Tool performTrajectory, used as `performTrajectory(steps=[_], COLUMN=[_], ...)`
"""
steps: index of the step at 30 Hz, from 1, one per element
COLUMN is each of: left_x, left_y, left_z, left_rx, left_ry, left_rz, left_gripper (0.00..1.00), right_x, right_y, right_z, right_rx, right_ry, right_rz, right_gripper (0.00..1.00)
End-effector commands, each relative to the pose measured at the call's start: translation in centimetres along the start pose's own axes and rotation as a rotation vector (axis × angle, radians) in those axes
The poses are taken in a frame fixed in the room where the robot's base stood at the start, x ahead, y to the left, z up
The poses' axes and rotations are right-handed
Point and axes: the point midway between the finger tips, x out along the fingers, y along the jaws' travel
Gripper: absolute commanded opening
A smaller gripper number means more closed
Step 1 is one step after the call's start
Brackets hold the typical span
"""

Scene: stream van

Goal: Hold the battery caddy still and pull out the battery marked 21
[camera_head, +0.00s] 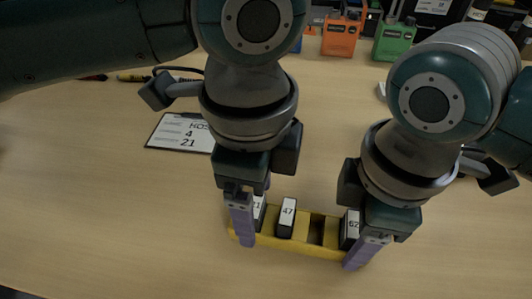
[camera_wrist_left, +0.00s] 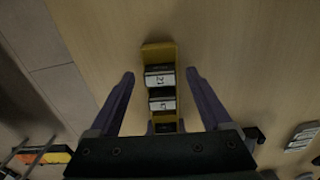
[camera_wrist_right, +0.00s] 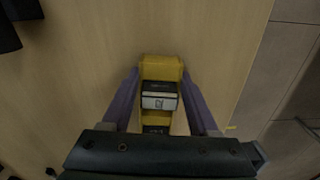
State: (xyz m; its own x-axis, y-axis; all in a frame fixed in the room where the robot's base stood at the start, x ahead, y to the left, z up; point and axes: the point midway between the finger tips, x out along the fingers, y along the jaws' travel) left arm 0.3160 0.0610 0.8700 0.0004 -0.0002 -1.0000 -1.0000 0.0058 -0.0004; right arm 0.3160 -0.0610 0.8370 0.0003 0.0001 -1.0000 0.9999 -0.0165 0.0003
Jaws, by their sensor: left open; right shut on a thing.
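The yellow battery caddy (camera_head: 318,245) stands on the table. It holds the battery marked 21 (camera_head: 259,211), the battery marked 47 (camera_head: 287,217) and the battery marked 62 (camera_head: 350,229), with an empty slot between 47 and 62. My left gripper (camera_head: 245,238) is open, hiding part of battery 21. In the left wrist view its fingers stand apart on either side of battery 21 (camera_wrist_left: 160,78). My right gripper (camera_head: 357,262) is shut on the caddy at the end with 62. In the right wrist view its fingers flank the caddy's end (camera_wrist_right: 160,68).
A card (camera_head: 180,133) showing 4 and 21 lies behind the caddy at left. An orange device (camera_head: 341,40) and a green device (camera_head: 393,42) stand at the back. Pens (camera_head: 131,78) lie at back left. The table in front of the caddy is clear.

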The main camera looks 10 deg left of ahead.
Motion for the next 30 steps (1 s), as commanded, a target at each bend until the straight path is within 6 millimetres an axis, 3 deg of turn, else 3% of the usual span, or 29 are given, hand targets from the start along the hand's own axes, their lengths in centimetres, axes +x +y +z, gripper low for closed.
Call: performTrajectory(steps=[8, 30], left_x=[0.09, 0.05], left_y=[0.01, 0.0], left_z=[0.0, 0.0], left_rx=[0.0, 0.0], left_ry=[0.0, 0.0], left_rz=[0.0, 0.0], left_gripper=[0.8, 0.0], right_x=[-0.03, -0.02], right_y=[0.02, 0.02], right_z=[-0.03, -0.01], right_rx=[0.0, 0.0], right_ry=[0.001, 0.0], right_rz=[0.001, 0.001], right_gripper=[0.03, 0.03])
